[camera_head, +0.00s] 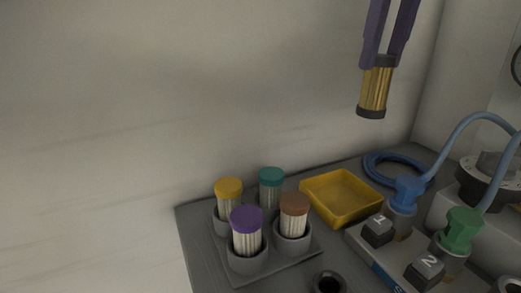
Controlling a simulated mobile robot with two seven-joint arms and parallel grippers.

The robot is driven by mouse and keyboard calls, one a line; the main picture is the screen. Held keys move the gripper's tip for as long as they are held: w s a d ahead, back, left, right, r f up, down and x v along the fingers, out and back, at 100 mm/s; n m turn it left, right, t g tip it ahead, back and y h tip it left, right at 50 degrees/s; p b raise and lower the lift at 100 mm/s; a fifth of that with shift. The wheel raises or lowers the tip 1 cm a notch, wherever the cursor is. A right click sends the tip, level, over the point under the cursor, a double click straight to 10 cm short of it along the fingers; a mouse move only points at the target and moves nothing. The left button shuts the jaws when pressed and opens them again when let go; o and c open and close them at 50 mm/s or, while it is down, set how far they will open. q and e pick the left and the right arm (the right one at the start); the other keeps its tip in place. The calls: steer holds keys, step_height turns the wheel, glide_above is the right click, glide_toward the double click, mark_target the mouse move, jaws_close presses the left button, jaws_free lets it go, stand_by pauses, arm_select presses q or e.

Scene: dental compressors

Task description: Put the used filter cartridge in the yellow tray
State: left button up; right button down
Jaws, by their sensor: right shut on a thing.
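A used filter cartridge (375,91), brownish yellow and pleated with dark end caps, hangs slightly tilted in the air at the upper right. My right gripper (380,60) is shut on its upper end, with purple fingers on either side. The yellow tray (343,221) sits on the dark bench below, and its visible inside looks empty. The cartridge is well above the tray and apart from it. My left gripper is not in view.
A grey holder (283,260) with several capped filters stands left of the tray. Right of the tray are a blue connector (404,194), a green connector (461,229) and blue hoses. A coiled blue hose (396,167) lies behind. A dark round opening (328,283) is in front.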

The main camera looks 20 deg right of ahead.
mark_target(386, 91)
step_height(386, 91, down, 17)
steer(key=shift+s+f+b, duration=0.1)
steer(key=shift+s+b, duration=0.05)
steer(key=shift+b, duration=0.9)
steer(key=shift+f, duration=0.15)
steer(key=shift+c, duration=2)
jaws_free()
steer(key=shift+r, duration=0.3)
steer(key=r, duration=0.4)
steer(key=s+r+p, duration=0.1)
steer(key=r, duration=0.6)
steer(key=shift+s+r+p, duration=0.2)
steer(key=shift+r+p, duration=0.1)
steer(key=shift+r, duration=0.1)
